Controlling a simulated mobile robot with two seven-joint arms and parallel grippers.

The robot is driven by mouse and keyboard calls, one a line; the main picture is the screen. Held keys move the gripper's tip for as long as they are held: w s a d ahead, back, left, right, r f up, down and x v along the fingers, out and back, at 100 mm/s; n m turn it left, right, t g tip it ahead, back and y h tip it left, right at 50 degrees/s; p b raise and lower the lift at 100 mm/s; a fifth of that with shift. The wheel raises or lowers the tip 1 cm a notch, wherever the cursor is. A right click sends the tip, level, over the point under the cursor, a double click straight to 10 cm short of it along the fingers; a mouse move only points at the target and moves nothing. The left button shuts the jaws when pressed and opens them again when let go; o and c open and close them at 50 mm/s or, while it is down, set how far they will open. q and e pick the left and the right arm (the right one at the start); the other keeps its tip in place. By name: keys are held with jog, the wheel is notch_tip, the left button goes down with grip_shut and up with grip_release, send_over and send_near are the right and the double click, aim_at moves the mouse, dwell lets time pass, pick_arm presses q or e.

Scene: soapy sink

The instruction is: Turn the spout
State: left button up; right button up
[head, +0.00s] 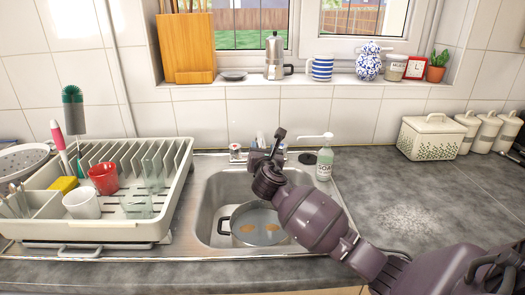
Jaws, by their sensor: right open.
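The tap stands at the back rim of the sink (207,205), with one tap handle (236,150) showing to the left of my right gripper. A small grey piece (261,139) beside the gripper may be part of the spout; most of the spout is hidden behind my gripper and arm. My right gripper (268,150) is open at the back of the sink, close to the tap. I cannot tell whether it touches the spout. My left gripper is not in view.
A pot (258,226) sits in the sink basin under my right arm. A soap bottle (325,163) stands close to the right of the gripper. A dish rack (110,232) with cups fills the left side. The counter (400,200) at right is mostly clear.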

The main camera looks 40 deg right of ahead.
jog(key=shift+w+d, duration=0.1)
jog(key=shift+w, duration=0.15)
jog(key=c, duration=0.8)
grip_shut()
jog(key=w+a+m+g+h+b, duration=0.1)
jog(key=w+a+m+g+h, duration=0.6)
jog(key=w+g, duration=0.1)
jog(key=shift+a+m+g+h+b, duration=0.2)
jog(key=shift+m+g+h+b, duration=0.1)
jog(key=shift+g+h, duration=0.15)
jog(key=shift+w, duration=0.1)
